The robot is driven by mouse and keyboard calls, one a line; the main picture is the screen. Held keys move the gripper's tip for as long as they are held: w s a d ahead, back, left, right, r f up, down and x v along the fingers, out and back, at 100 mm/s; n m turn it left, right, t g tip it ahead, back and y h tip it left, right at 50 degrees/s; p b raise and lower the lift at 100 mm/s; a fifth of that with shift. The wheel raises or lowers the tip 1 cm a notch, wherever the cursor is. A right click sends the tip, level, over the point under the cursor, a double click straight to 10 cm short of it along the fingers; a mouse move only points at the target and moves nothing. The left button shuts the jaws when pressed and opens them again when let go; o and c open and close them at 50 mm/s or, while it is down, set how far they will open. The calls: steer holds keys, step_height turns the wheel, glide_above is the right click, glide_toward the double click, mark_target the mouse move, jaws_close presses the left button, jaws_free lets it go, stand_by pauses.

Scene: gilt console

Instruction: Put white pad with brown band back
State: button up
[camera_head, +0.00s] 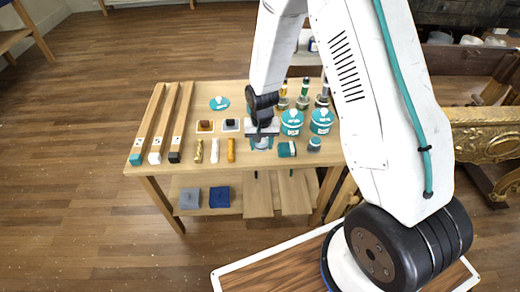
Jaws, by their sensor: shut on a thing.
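My gripper (262,141) points down over the middle of the work table (230,95), among the small goods. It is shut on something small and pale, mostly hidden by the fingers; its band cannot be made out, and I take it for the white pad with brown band. I cannot tell whether it touches the table top. Just left of my gripper lie a pale square with a dark block (230,125) and a tan-edged square with a brown block (205,126).
Teal tubs (292,122) and bottles stand close on the right, with a teal block (287,149) and small jar (314,145) in front. Left are three long wooden bars (162,120) and small tubes (214,150). Grey (190,198) and blue (219,196) pads lie on the lower shelf.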

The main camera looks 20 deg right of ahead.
mark_target(260, 150)
steer(key=shift+w+a+f, duration=0.2)
steer(key=shift+a+f, duration=0.05)
steer(key=shift+f, duration=1.55)
steer(key=shift+f, duration=0.2)
steer(key=o, duration=1)
steer(key=shift+o, duration=0.2)
